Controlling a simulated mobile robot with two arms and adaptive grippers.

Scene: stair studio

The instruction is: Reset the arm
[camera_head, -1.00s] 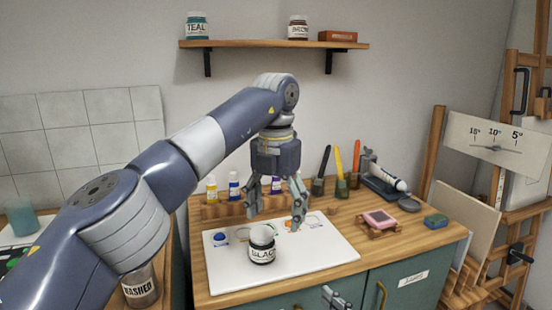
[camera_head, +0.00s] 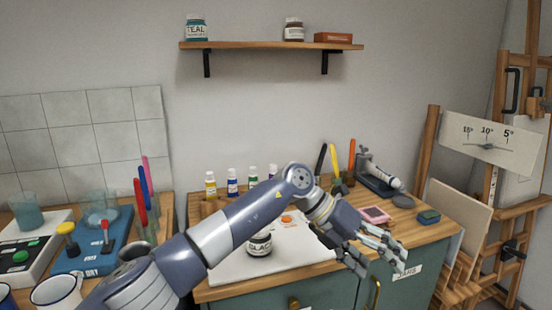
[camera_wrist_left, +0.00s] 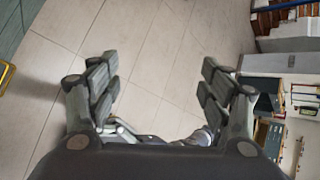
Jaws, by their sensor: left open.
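My left arm reaches in from the lower left in the head view. Its left gripper (camera_head: 384,262) is open and empty, pointing to the lower right beyond the front edge of the wooden worktop (camera_head: 425,235). In the left wrist view the two fingers of the left gripper (camera_wrist_left: 158,72) stand wide apart with only tiled floor (camera_wrist_left: 150,35) between them. My right gripper is not recognisable in either current view. The black-labelled jar (camera_head: 259,251) stands upright on the white board (camera_head: 225,272), apart from the gripper and partly behind my arm.
Paint bottles (camera_head: 232,183) line the worktop's back. A pink block (camera_head: 375,215), a blue-green sponge (camera_head: 429,217) and brushes (camera_head: 334,160) are on the right. A side table (camera_head: 180,225) holds cups and a blue device (camera_head: 95,255). An easel (camera_head: 425,150) stands far right.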

